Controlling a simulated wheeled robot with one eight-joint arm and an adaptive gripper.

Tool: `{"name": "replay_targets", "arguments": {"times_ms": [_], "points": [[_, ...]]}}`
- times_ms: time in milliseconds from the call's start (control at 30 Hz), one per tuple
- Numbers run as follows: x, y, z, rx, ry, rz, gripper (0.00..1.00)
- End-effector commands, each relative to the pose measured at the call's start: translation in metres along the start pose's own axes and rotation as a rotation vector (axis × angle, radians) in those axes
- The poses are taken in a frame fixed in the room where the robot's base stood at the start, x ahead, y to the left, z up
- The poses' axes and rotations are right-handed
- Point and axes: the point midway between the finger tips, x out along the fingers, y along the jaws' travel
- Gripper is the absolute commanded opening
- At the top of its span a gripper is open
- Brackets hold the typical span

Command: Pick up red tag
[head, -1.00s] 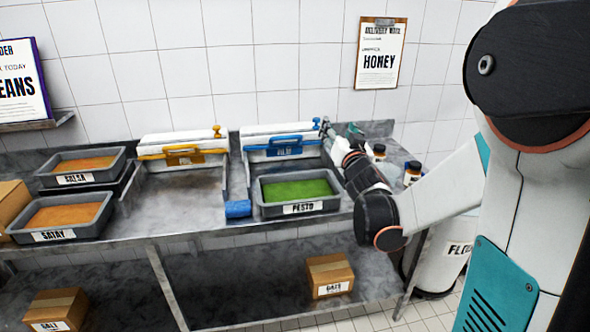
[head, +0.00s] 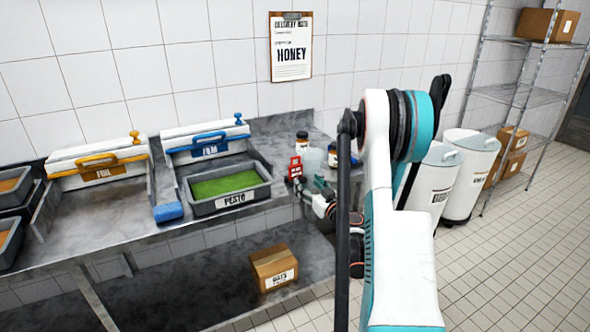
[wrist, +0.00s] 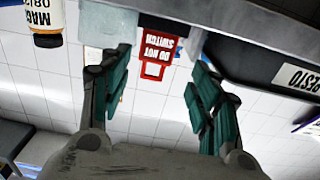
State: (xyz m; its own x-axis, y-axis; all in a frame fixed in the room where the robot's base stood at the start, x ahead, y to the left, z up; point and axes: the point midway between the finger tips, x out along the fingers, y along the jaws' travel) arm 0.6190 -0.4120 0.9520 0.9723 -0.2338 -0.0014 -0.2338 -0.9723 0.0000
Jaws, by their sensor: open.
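The red tag (head: 295,168) stands at the right end of the steel counter, just right of the pesto tray, in the head view. In the wrist view, which looks inverted, the red tag (wrist: 158,47) shows white "DO NOT SWITCH" lettering and a red loop. My gripper (wrist: 160,65) is open, its teal fingers to either side of the tag in that view, with nothing held. In the head view my gripper (head: 316,190) is low by the counter edge, close to the tag. Whether a finger touches it cannot be told.
The pesto tray (head: 258,198) stands left of the tag. Jars (head: 302,141) and a translucent container (head: 313,160) stand behind it. A labelled jar (wrist: 46,18) shows in the wrist view. A blue roll (head: 168,212) lies further left. White bins (head: 470,172) stand right.

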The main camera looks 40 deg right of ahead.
Motion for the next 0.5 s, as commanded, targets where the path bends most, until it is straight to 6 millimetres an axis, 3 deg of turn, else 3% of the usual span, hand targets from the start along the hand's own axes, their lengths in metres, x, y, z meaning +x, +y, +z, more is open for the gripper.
{"name": "replay_targets", "arguments": {"times_ms": [200, 500], "points": [[0.040, 0.000, 0.000, 0.000, 0.001, -0.001, 0.57], [0.062, 0.000, 0.002, 0.000, 0.001, 0.000, 0.57]]}}
